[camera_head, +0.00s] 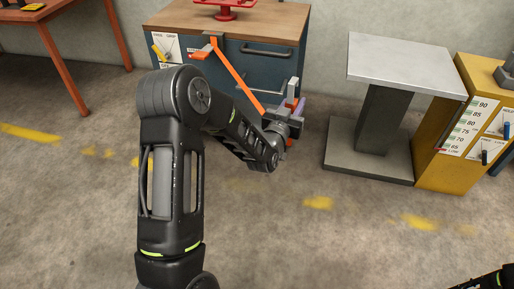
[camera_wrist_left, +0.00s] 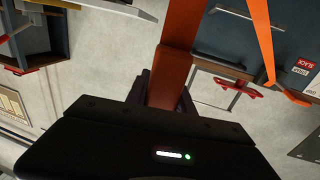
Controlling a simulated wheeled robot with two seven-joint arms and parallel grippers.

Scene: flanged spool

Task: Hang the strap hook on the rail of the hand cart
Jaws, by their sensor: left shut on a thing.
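An orange strap (camera_head: 238,75) runs slantwise from the top front edge of the blue cart (camera_head: 232,72) down to my left gripper (camera_head: 290,106). A small orange hook-like piece (camera_head: 202,52) shows at the strap's upper end by the cart's edge; whether it rests on anything I cannot tell. In the left wrist view my left gripper (camera_wrist_left: 163,100) is shut on a broad orange piece (camera_wrist_left: 180,45) of the strap.
A red stand (camera_head: 228,10) sits on the cart's wooden top. A grey pedestal table (camera_head: 405,62) and a yellow cabinet (camera_head: 450,150) stand to the right. An orange-legged table (camera_head: 62,65) is at the left. The floor in front is clear.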

